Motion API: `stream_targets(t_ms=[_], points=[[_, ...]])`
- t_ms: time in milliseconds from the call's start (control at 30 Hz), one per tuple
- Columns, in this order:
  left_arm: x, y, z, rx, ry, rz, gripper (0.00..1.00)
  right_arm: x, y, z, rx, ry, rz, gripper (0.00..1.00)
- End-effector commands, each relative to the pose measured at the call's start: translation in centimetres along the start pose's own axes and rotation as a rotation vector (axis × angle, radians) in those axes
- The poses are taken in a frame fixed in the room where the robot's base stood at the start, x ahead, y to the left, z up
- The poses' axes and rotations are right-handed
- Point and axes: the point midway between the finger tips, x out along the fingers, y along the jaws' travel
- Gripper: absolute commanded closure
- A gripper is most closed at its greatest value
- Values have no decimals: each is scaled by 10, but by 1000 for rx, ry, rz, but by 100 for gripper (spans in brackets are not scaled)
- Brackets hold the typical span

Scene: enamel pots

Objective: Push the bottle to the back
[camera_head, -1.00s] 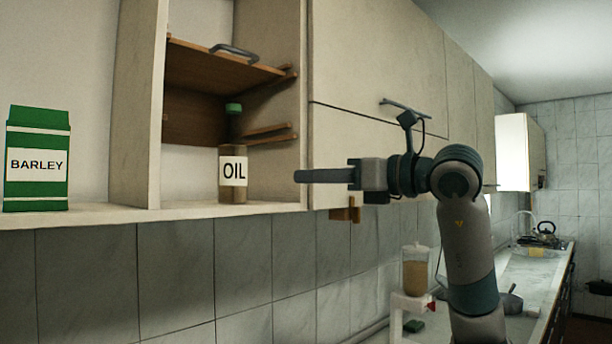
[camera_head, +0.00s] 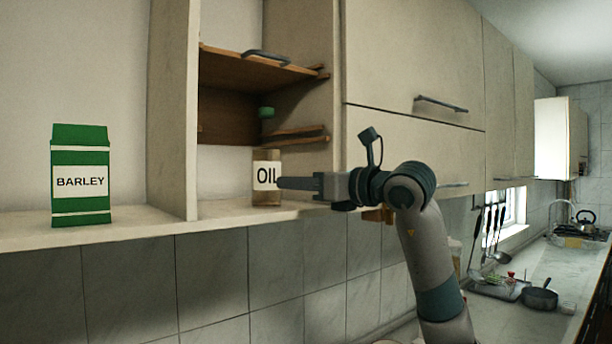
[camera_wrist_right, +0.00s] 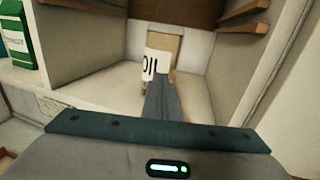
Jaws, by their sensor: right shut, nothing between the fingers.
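The OIL bottle (camera_head: 263,192), with a green cap and a white label, stands upright in the open cabinet compartment; it also shows in the right wrist view (camera_wrist_right: 151,66). My right gripper (camera_head: 282,183) is shut and empty, reaching in from the right. Its fingertips overlap the right edge of the label in the head view. In the wrist view, the closed fingers (camera_wrist_right: 158,90) point at the lower part of the bottle. I cannot tell whether they touch it. My left gripper is not in view.
A green BARLEY box (camera_head: 80,207) stands on the shelf (camera_head: 120,232), left of the upright divider (camera_head: 172,110). Closed cabinet doors lie to the right.

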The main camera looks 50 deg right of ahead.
Motion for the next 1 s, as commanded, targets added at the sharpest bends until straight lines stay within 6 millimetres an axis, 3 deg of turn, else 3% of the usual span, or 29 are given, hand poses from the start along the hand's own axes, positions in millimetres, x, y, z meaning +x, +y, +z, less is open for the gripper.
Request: stream_targets(t_ms=[567, 667, 1000], points=[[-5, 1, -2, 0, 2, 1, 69, 13, 0, 0, 1, 2, 1, 100], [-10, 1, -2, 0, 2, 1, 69, 30, 0, 2, 3, 3, 1, 100], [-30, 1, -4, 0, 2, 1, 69, 123, 0, 2, 3, 2, 2, 100]])
